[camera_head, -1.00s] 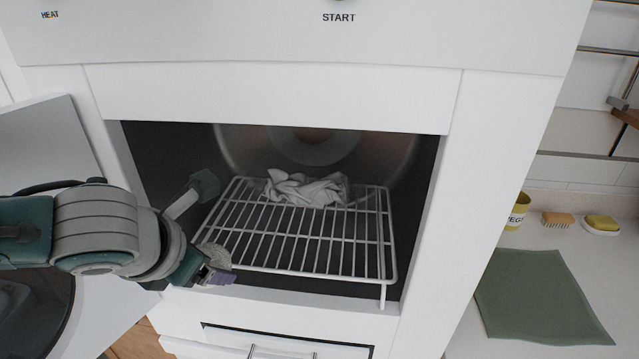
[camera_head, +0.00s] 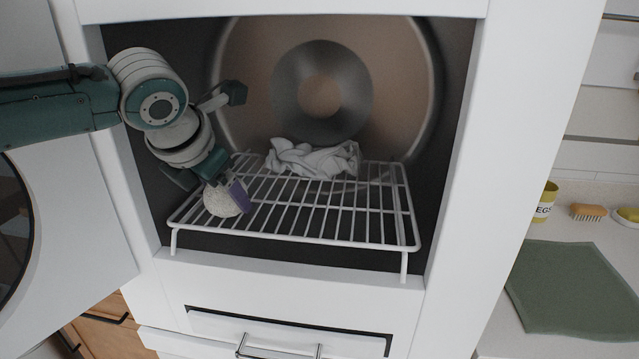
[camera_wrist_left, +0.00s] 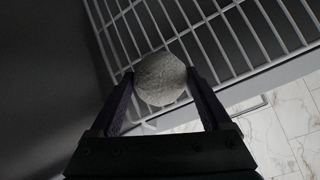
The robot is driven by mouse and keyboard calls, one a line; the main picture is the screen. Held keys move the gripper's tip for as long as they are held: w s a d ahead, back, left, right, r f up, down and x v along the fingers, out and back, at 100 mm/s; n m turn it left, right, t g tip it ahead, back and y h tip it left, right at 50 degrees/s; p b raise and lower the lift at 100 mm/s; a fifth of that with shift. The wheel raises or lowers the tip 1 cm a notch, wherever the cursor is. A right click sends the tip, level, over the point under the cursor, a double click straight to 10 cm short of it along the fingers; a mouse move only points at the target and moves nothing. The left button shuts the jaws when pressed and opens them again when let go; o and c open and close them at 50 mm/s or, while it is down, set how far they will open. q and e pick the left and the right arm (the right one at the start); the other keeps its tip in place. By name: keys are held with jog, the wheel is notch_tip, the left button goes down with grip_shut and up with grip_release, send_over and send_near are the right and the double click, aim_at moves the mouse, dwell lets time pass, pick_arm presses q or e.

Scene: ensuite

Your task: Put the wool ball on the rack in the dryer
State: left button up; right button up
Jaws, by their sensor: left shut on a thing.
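The pale grey wool ball (camera_head: 222,200) is at the front left of the white wire rack (camera_head: 330,238) inside the dryer (camera_head: 455,150). My left gripper (camera_head: 232,194) reaches in through the open front and is shut on the ball. In the left wrist view the ball (camera_wrist_left: 160,79) sits between the two dark fingertips, with the rack's bars (camera_wrist_left: 225,40) beyond it. I cannot tell whether the ball touches the bars. My right gripper is not in view.
A crumpled white cloth (camera_head: 312,158) lies on the back of the rack. The dryer's open door (camera_head: 70,230) stands at the left. A counter at the right holds a green mat (camera_head: 575,290) and a brush (camera_head: 588,211). The rack's middle and right are clear.

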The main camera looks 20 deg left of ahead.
pick_arm(q)
jog(key=shift+r, duration=0.1)
jog(key=o, duration=1.2)
jog(key=shift+c, duration=0.2)
jog(key=shift+r, duration=0.2)
jog(key=v, duration=0.6)
jog(key=s+d+f+n+g+h, duration=0.1)
jog(key=s+d+f+n+h, duration=0.45)
jog(key=s+d+n, duration=0.9)
jog(key=s+a+f+n+g+y, duration=0.1)
jog(key=s+n, duration=0.5)
jog(key=n, duration=0.5)
jog(key=s+a+f+n+g+y, duration=0.1)
jog(key=s+f+n+y, duration=0.1)
jog(key=s+n, duration=0.4)
jog(key=n, duration=0.5)
jog(key=shift+a+f+p, duration=0.3)
jog(key=shift+p, duration=0.05)
